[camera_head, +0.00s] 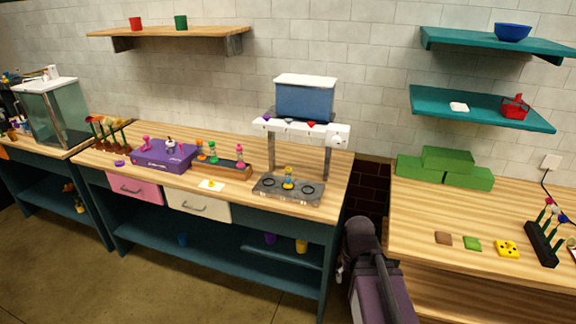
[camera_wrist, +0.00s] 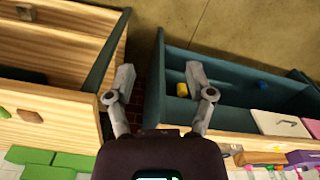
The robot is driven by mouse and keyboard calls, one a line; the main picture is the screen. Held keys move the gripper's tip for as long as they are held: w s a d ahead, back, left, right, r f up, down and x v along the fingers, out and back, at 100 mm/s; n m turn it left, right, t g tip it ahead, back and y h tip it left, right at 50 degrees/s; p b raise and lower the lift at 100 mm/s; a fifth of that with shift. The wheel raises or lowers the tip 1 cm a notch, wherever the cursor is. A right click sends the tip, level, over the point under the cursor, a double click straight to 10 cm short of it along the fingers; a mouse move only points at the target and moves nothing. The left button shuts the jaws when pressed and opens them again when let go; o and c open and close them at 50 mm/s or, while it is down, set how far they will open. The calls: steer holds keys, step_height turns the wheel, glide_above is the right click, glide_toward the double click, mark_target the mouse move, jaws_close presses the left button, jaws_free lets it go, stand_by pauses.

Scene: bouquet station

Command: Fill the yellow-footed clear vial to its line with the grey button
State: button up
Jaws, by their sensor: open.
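A small clear vial with a yellow foot (camera_head: 288,184) stands upright on the dark drip tray (camera_head: 262,189) of the dispenser, between two dark rings. Its line and fill level are too small to make out. Above it, the dispenser's white bar (camera_head: 300,129) carries small coloured pieces, among them a grey button (camera_head: 289,121) between a purple and a red one. A blue tank (camera_head: 304,98) sits on top. My gripper (camera_wrist: 160,80) is open and empty in the wrist view, its fingers pointing toward the gap between the benches. It is well away from the dispenser.
A rack (camera_head: 225,168) with several colour-capped vials and a purple box (camera_head: 164,155) stand left of the dispenser. Green blocks (camera_head: 447,159) sit on the right bench. Floor before the left bench is clear.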

jaws_close()
stand_by(1.1)
